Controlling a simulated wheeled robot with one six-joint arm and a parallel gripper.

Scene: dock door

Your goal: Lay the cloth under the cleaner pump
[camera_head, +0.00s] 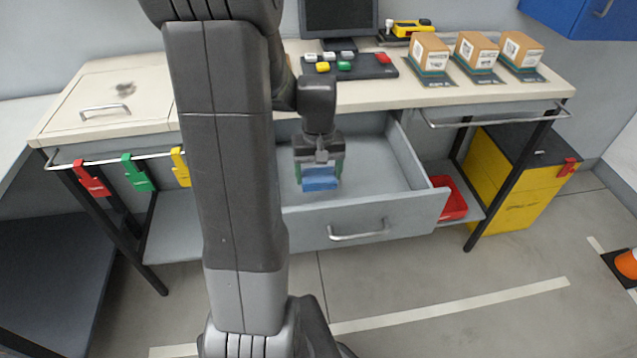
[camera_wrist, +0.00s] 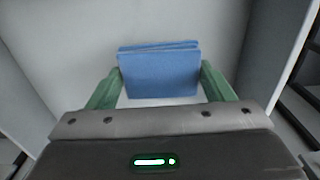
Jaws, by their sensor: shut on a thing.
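My gripper (camera_head: 318,172) is over the open drawer (camera_head: 385,160). It is shut on a folded blue cloth (camera_head: 321,182), which hangs at the fingertips. In the wrist view the cloth (camera_wrist: 160,72) sits between the two green fingers of my gripper (camera_wrist: 160,85), with the pale drawer floor behind it. I cannot tell whether the cloth touches the drawer floor. I see no cleaner pump in either view; my arm hides part of the bench.
The bench top (camera_head: 400,96) holds a monitor (camera_head: 340,16), a button panel (camera_head: 345,65) and three cartons (camera_head: 430,52). Red, green and yellow tags (camera_head: 137,172) hang from the left rail. A red bin (camera_head: 452,198) and a yellow cabinet (camera_head: 505,185) stand at right.

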